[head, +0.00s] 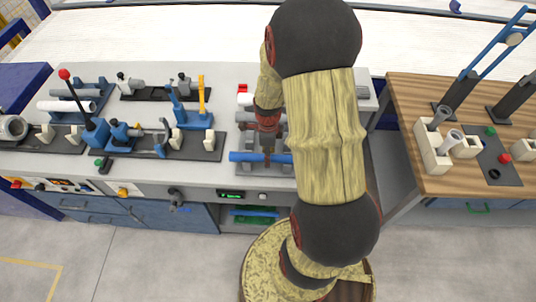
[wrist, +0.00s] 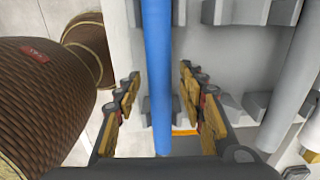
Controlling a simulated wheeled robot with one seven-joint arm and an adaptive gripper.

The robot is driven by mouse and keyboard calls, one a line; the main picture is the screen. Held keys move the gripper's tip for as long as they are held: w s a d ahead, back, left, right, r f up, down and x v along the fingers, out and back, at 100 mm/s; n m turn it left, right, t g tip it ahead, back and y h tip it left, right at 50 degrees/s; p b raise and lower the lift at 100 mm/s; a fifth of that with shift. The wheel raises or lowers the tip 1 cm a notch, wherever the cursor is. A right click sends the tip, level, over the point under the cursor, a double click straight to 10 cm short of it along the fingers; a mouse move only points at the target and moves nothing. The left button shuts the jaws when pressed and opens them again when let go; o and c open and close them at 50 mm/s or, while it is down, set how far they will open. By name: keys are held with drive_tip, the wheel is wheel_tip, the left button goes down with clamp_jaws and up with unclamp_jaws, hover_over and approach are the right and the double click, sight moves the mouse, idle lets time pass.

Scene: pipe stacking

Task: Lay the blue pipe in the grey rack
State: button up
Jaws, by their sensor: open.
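The blue pipe (head: 243,157) lies level along the front edge of the grey rack (head: 243,169) on the workbench. In the wrist view the blue pipe (wrist: 157,60) runs top to bottom between grey rack prongs (wrist: 179,12), seemingly in the nearest cradle. I cannot tell if it rests fully on the bottom. My gripper (head: 268,154) is above the pipe's middle, pointing down. Its fingers (wrist: 160,84) stand open on both sides of the pipe, with gaps visible. My arm hides the right part of the rack.
A grey pipe (wrist: 295,75) lies in the rack behind the blue one. Fixtures with a red-knobbed lever (head: 64,74) and a yellow upright (head: 201,95) stand left on the bench. A wooden table (head: 405,95) with pipe holders is at right, across a gap.

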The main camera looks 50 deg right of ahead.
drive_tip(key=shift+o, duration=0.2)
wheel_tip(320, 180, up, 12)
idle(0.6)
drive_tip(key=s+a+r+n+t, duration=0.2)
drive_tip(key=a+r+n, duration=0.7)
drive_tip(key=n, duration=0.5)
drive_tip(key=s+a+r+n+t, duration=0.3)
drive_tip(key=s+a+r+n, duration=0.2)
drive_tip(key=a+r+n, duration=0.5)
drive_tip(key=shift+s+a+n+t, duration=0.2)
drive_tip(key=shift+a+n+t, duration=0.1)
drive_tip(key=shift+a+n, duration=1.7)
